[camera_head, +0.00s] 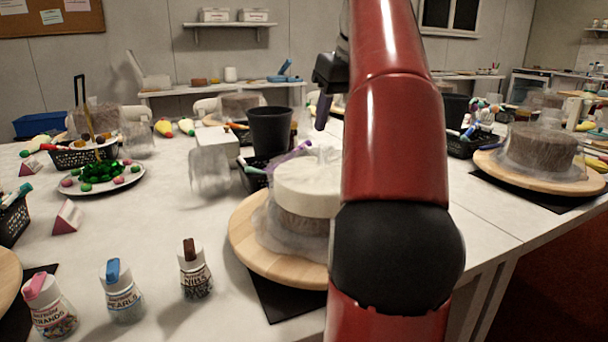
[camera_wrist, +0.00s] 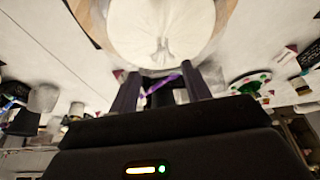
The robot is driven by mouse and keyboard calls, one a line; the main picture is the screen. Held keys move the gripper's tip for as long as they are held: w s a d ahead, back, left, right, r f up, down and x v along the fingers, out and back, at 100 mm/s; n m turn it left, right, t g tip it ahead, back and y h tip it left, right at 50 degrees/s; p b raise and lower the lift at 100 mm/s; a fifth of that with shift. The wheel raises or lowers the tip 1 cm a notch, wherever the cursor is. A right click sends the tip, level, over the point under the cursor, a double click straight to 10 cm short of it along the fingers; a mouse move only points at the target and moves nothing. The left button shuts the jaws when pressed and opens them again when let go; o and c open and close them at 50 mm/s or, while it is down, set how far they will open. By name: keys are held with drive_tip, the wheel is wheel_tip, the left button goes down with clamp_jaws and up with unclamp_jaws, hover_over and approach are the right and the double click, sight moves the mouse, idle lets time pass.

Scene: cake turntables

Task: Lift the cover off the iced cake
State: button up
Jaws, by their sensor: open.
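The iced cake (camera_head: 308,178) has a white top and brownish sides and sits on a round wooden turntable (camera_head: 245,245). A clear cover (camera_head: 272,238) stands over it, with a small clear knob on top. My red arm hides the cake's right part. My gripper (camera_head: 322,112) is above and behind the cake, partly hidden by the arm. In the wrist view my gripper (camera_wrist: 160,88) has its two dark fingers apart and nothing visible between them. The white cake top (camera_wrist: 160,22) and the clear knob (camera_wrist: 162,46) show just beyond the fingertips.
A dark cup (camera_head: 270,130) and a basket with a purple tool stand behind the cake. A clear box (camera_head: 210,165) is to its left. Several sprinkle jars (camera_head: 195,270) stand front left. Another covered cake (camera_head: 540,150) is at right. Bare table lies left of the turntable.

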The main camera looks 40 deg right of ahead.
sight(325, 149)
drive_tip(key=b+x, duration=0.1)
drive_tip(key=x, duration=0.4)
drive_tip(key=b+x, duration=0.1)
drive_tip(key=x, duration=0.1)
drive_tip(key=shift+a+f+b, duration=0.2)
drive_tip(key=shift+a+b, duration=0.1)
drive_tip(key=shift+a, duration=0.05)
clamp_jaws()
